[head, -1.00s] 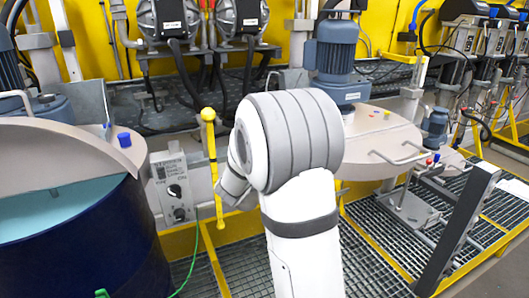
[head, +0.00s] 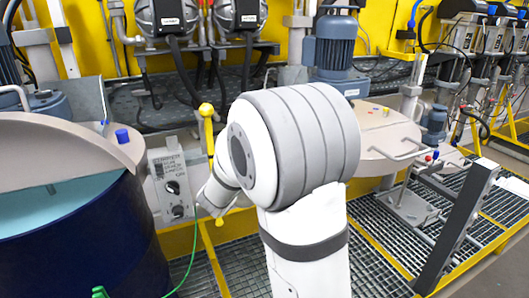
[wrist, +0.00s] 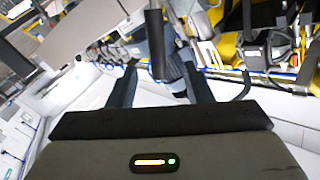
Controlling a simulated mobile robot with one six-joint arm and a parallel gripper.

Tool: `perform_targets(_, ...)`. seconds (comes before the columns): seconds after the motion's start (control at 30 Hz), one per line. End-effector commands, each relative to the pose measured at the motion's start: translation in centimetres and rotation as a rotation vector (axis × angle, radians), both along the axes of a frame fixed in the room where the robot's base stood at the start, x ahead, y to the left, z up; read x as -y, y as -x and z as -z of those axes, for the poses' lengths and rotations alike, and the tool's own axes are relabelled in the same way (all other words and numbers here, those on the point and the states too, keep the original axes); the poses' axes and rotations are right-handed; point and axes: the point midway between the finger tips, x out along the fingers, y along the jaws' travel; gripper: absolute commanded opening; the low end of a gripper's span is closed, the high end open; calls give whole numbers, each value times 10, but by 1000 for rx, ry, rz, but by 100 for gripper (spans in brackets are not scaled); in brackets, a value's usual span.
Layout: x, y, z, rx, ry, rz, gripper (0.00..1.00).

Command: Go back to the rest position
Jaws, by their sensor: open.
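My gripper (wrist: 158,82) is at the middle of the wrist view, its two dark fingers apart. I see nothing held between them. A dark upright bar shows behind the gap, its distance unclear. In the head view my white and grey arm stands bent in the middle of the picture, its large round joint in front of the yellow handle post (head: 208,140). The gripper itself is not seen in the head view. The grey control box (head: 172,186) with two black knobs is just left of my arm.
A dark blue drum (head: 95,250) with a half-open beige lid (head: 60,150) stands at left. Another beige lid (head: 385,140) with a blue motor (head: 335,45) is behind my arm at right. A metal post (head: 455,230) rises at right. Grating floor (head: 375,270) is open in front.

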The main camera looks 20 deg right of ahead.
Motion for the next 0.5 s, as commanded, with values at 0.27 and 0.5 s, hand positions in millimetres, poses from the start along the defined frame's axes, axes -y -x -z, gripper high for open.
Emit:
perform_targets(0.27,-15,13,0,-1,1,0,46)
perform_targets(0.5,-32,4,-4,-38,-53,-148,46)
